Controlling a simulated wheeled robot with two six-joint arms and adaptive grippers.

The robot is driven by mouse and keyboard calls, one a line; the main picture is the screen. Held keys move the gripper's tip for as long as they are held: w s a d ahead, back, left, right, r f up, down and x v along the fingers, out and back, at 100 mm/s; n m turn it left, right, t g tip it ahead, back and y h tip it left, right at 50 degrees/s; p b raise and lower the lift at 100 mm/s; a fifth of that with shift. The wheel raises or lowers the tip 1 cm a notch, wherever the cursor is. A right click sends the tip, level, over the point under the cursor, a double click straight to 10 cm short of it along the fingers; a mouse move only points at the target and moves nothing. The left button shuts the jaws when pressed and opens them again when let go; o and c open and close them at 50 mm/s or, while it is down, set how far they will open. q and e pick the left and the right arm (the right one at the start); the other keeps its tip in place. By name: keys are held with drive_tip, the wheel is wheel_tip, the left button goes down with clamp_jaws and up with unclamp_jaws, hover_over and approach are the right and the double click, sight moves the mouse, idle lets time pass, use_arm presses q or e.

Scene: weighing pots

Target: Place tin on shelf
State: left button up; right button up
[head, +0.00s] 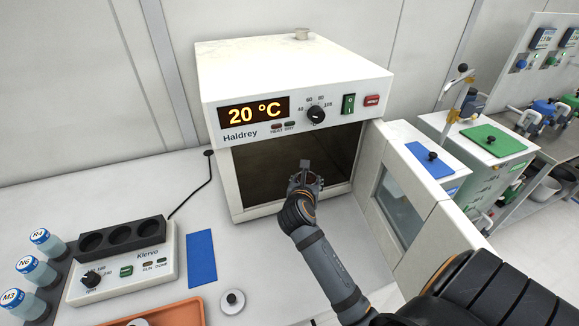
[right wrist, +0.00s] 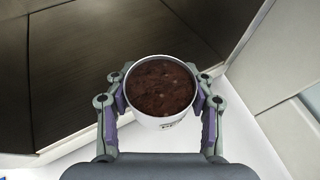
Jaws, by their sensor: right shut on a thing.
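My right gripper (head: 306,178) is at the open mouth of the white oven (head: 290,75), just in front of its dark inside. In the right wrist view, the gripper (right wrist: 162,100) is shut on a round white tin (right wrist: 162,122) with dark brown, soil-like stuff in it. The fingers clasp the tin from both sides and it looks upright. In the head view the tin is mostly hidden by the gripper. The dark oven floor or shelf (right wrist: 110,60) shows beyond the tin. My left gripper is not in view.
The oven door (head: 420,205) stands open to the right of my right arm. On the left are a Klervo block heater (head: 125,268), a blue mat (head: 201,258), several capped bottles, an orange tray (head: 175,314) and a small lidded item (head: 232,300). The oven display reads 20 °C.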

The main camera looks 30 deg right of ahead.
hover_over(290, 173)
drive_tip(key=shift+s+r+p, duration=0.1)
drive_tip(key=shift+s+p, duration=0.1)
drive_tip(key=shift+p, duration=0.15)
wheel_tip(290, 173, down, 3)
drive_tip(key=shift+r, duration=0.2)
wheel_tip(290, 173, down, 4)
drive_tip(key=shift+s+f, duration=0.1)
drive_tip(key=shift+w+f, duration=0.25)
drive_tip(key=shift+w, duration=0.05)
drive_tip(key=shift+s, duration=0.1)
drive_tip(key=o, duration=1.4)
drive_tip(key=shift+f, duration=0.1)
